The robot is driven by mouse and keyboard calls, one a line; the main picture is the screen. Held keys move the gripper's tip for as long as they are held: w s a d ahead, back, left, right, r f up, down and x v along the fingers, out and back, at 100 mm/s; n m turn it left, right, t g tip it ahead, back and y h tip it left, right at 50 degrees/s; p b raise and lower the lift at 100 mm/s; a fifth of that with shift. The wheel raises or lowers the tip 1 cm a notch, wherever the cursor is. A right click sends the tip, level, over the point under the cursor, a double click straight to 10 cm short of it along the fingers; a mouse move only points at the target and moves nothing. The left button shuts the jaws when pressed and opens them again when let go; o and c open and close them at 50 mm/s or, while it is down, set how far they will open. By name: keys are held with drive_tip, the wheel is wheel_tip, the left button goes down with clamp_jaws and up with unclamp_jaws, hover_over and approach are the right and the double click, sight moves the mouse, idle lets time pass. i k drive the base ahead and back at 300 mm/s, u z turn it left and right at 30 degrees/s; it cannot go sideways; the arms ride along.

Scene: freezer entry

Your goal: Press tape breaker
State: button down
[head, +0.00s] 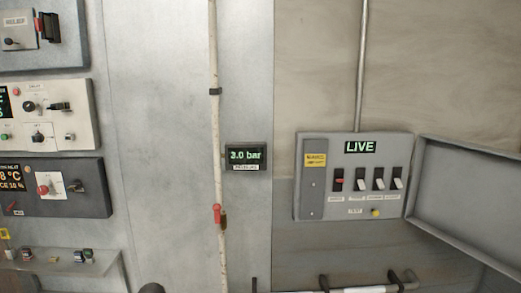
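A grey breaker panel (320,146) is on the wall at the right. Its lit display reads LIVE (360,147). Below that is a row of several switches. The leftmost switch (338,184) has a red part, and the others, such as the rightmost switch (397,182), have white levers. The small labels under them are too small to read, so I cannot tell which is the tape breaker. A yellow button (376,213) is at the panel's lower edge. My gripper is not in view.
The panel's grey door (470,195) stands open to the right. A pipe with a red-handled valve (217,214) and a 3.0 bar gauge (246,157) are left of the panel. Control boxes (75,185) line the far left above a shelf (105,265). A rail (365,288) runs below the panel.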

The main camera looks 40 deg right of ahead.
sight(361, 185)
drive_tip(key=z, duration=1.8)
drive_tip(key=k, duration=0.9)
drive_tip(key=i, duration=0.9)
drive_tip(key=z, duration=0.05)
